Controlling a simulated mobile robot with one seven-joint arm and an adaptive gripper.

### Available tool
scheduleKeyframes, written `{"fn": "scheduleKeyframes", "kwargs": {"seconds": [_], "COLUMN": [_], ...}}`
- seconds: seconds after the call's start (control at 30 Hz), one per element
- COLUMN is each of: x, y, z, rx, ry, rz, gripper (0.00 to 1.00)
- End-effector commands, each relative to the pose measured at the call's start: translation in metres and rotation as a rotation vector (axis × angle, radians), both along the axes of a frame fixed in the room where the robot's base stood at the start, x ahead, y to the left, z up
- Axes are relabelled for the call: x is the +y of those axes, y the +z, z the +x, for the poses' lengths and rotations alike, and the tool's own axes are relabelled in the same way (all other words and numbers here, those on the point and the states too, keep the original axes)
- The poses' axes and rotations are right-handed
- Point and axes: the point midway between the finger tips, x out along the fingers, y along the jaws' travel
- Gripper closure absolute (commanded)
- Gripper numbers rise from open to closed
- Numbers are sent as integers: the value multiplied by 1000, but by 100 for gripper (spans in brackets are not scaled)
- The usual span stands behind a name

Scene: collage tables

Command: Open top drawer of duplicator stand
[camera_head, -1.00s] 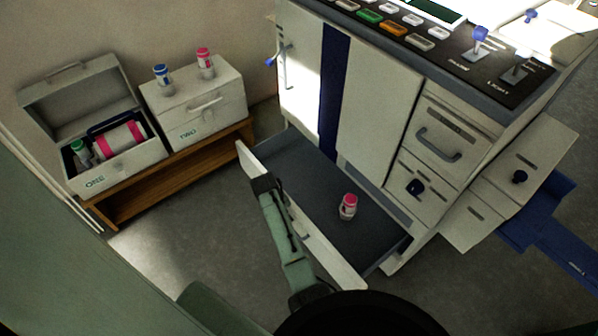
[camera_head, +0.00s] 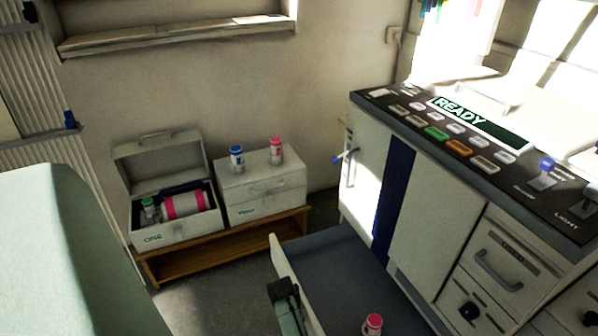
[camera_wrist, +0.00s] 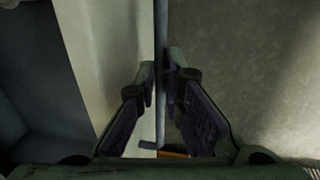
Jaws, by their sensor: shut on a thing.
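The duplicator stand (camera_head: 425,210) has pale doors with a dark blue strip and a READY control panel on top. A wide drawer (camera_head: 335,265) low at its front is pulled out, its dark inside showing. A bottle with a pink cap (camera_head: 372,325) stands in it. My gripper (camera_head: 285,292) is at the drawer's pale front panel, partly cut off by the lower edge of the head view. In the wrist view, my gripper (camera_wrist: 162,82) is shut on the bar handle (camera_wrist: 161,45) of the drawer front (camera_wrist: 95,50).
Two white boxes, ONE (camera_head: 170,232) with its lid up and TWO (camera_head: 262,192) with two bottles on top, stand on a low wooden bench (camera_head: 220,246) at left. A handled front (camera_head: 500,268) is shut at right. Grey floor (camera_head: 215,300) is clear before the bench.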

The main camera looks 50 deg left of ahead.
Motion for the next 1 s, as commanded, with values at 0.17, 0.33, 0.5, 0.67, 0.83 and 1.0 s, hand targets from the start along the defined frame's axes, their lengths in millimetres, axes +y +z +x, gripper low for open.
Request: {"fn": "scheduleKeyframes", "kwargs": {"seconds": [0.17, 0.33, 0.5, 0.67, 0.83, 1.0], "x": [0, 0, 0, 1, 3, 5], "y": [-1, 0, 0, 2, 23, 59], "z": [0, 0, 0, 0, -4, -10], "rx": [0, 0, -1, -1, -2, -2], "ry": [0, 0, 0, 1, 1, 1], "rz": [2, 2, 2, 3, 5, 6], "gripper": [81, 70, 70, 70, 70, 70]}}
